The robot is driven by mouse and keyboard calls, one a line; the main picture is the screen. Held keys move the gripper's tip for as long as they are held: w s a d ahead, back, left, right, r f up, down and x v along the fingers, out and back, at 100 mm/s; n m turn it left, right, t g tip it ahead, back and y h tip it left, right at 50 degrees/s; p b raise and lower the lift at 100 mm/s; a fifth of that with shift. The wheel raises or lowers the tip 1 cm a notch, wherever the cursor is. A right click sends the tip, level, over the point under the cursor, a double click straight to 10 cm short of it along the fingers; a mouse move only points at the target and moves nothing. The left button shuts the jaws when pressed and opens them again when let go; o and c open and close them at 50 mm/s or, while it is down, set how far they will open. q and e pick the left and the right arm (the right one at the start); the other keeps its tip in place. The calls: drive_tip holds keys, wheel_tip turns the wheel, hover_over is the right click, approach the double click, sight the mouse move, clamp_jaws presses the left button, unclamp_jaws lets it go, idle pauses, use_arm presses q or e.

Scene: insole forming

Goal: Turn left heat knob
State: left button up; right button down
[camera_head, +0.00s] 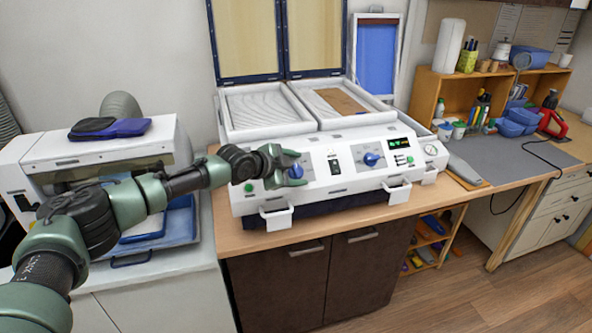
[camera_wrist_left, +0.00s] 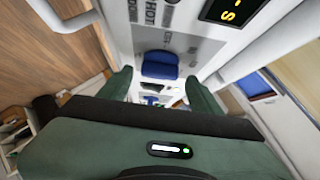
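The left heat knob (camera_head: 296,171) is blue and sits on the white front panel of the forming machine (camera_head: 335,187). My left gripper (camera_head: 298,168) is at this knob, its fingers pointing toward the panel and partly covering it. In the left wrist view the blue knob (camera_wrist_left: 157,64) lies between and just beyond the two green fingertips of my left gripper (camera_wrist_left: 157,82). The fingers are apart, with a gap on each side of the knob. I cannot tell how deep the knob sits between them. My right gripper is not in view.
A second blue knob (camera_head: 371,159) and a green-lit display (camera_head: 401,144) are farther right on the panel. White handles (camera_head: 277,216) stick out below it. Raised lids (camera_head: 285,40) stand behind. A white machine (camera_head: 95,150) is at the left. The grey mat (camera_head: 520,160) has free room.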

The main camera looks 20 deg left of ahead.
use_arm(q)
drive_tip(key=shift+f, duration=0.1)
drive_tip(key=shift+s+a+r+b, duration=0.25)
drive_tip(key=shift+s+b, duration=0.05)
drive_tip(key=shift+s, duration=0.25)
drive_tip(key=b+v, duration=0.2)
drive_tip(key=v, duration=0.4)
drive_tip(key=shift+r, duration=0.25)
drive_tip(key=shift+s, duration=0.15)
